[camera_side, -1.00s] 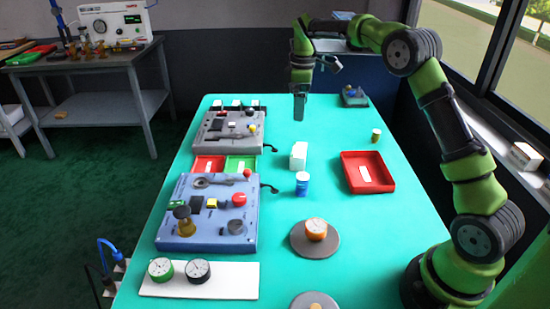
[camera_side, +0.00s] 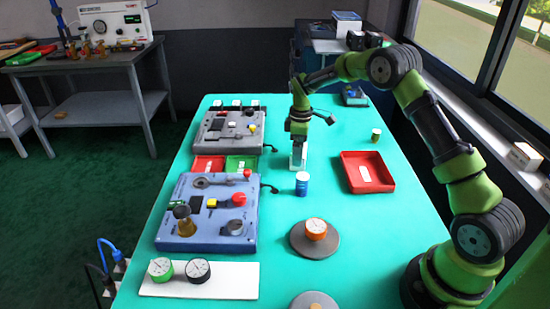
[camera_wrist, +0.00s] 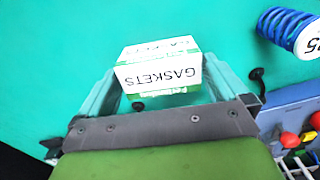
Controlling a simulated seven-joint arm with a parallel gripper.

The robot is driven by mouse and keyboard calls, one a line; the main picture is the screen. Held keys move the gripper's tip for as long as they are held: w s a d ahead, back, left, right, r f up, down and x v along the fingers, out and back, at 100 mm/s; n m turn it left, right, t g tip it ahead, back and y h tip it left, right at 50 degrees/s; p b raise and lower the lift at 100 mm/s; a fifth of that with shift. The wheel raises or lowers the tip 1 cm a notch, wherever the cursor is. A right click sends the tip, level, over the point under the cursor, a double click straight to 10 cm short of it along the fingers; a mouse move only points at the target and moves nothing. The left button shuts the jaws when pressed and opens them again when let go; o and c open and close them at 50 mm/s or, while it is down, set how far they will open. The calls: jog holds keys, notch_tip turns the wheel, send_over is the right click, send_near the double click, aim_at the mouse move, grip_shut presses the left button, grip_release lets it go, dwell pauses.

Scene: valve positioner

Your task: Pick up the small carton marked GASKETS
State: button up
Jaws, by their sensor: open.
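The small white carton marked GASKETS (camera_wrist: 158,72) has green edging and its lettering appears upside down in the wrist view. In the side view the carton (camera_side: 298,160) stands on the teal table, its upper part hidden by my gripper. My gripper (camera_wrist: 160,85) is open, with a finger on either side of the carton in the wrist view. I cannot tell whether either finger touches it. In the side view my gripper (camera_side: 298,142) is down over the carton from above.
Red and green trays and two panels, one grey (camera_side: 222,140), one blue (camera_side: 183,228), lie left. Table between can and red tray is clear.

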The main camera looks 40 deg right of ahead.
jog(key=shift+f, duration=0.65)
jog(key=c, duration=0.7)
jog(key=shift+c, duration=0.2)
jog(key=shift+r, duration=0.15)
